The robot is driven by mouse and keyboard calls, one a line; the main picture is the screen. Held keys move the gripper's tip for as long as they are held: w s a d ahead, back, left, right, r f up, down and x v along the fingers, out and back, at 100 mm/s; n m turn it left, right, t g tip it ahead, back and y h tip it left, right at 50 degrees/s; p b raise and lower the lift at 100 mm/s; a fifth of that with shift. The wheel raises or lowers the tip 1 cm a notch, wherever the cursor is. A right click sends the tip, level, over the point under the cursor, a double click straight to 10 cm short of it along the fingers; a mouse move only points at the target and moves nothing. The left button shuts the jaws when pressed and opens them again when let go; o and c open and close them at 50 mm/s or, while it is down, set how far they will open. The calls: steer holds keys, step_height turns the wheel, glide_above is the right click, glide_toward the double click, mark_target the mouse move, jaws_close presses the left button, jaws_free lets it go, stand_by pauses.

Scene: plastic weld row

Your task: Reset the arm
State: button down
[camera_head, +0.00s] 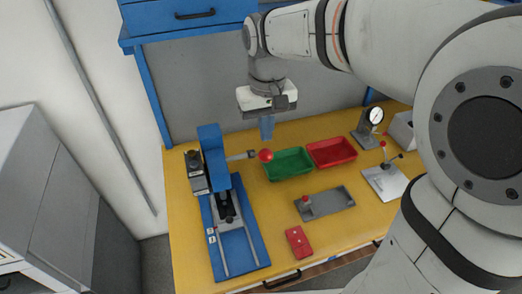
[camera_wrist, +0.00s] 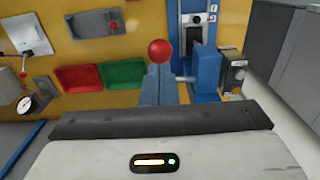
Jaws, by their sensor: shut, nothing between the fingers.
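My arm reaches over the yellow bench (camera_head: 245,270) from the right. My gripper (camera_head: 267,128) points down above the back of the bench, behind the red ball knob (camera_head: 266,155) of the blue welding press (camera_head: 213,160). Its blue fingers are together and hold nothing. In the wrist view the fingers (camera_wrist: 158,84) appear just below the red ball knob (camera_wrist: 160,51). The knob sits on the end of the press's lever, which sticks out sideways. I cannot tell whether the fingers touch it.
A green tray (camera_head: 289,164) and a red tray (camera_head: 331,152) stand right of the press. A grey fixture (camera_head: 324,203), a red block (camera_head: 298,242), a dial gauge (camera_head: 369,126) and a small lever device (camera_head: 385,180) are also on the bench. A blue drawer cabinet (camera_head: 185,16) hangs above.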

steer(key=s+d+f+m+t+b, duration=0.1)
steer(key=s+d+f+m+t, duration=0.2)
steer(key=s+d, duration=0.9)
steer(key=shift+s+f, duration=0.45)
steer(key=shift+f, duration=0.4)
